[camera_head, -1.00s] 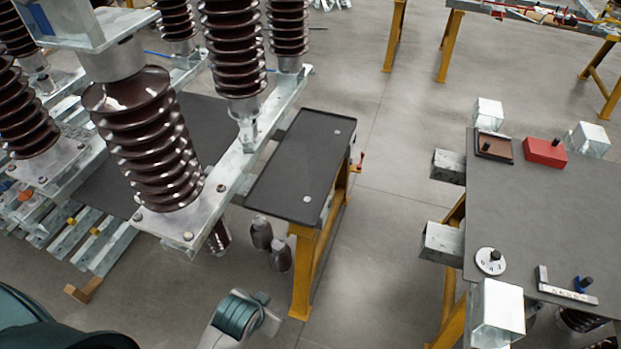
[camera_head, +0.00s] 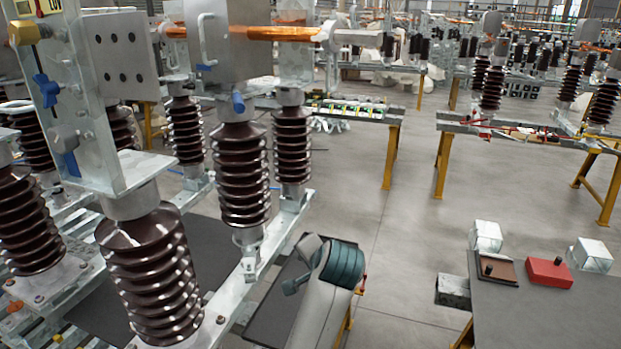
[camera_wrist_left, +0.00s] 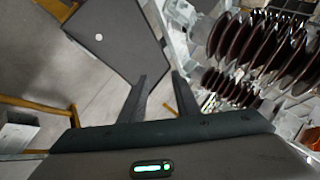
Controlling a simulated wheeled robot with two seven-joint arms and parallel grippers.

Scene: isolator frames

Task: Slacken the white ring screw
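I cannot pick out a white ring screw for certain in the views from now. On the metal isolator frame in the head view there is a pale loop handle (camera_head: 205,42), a blue screw (camera_head: 238,102) on the middle post and a blue star-shaped knob (camera_head: 46,90) on the left plate. My left gripper (camera_wrist_left: 160,76) shows in the left wrist view, its two dark fingers apart and nothing between them. My right gripper is not in view.
Brown ribbed insulators (camera_head: 150,270) crowd the left side. A dark side table (camera_wrist_left: 122,40) stands close beside them. At right, a grey table (camera_head: 540,318) carries a red block (camera_head: 549,272) and a brown block (camera_head: 497,270). Open floor (camera_head: 400,240) lies between.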

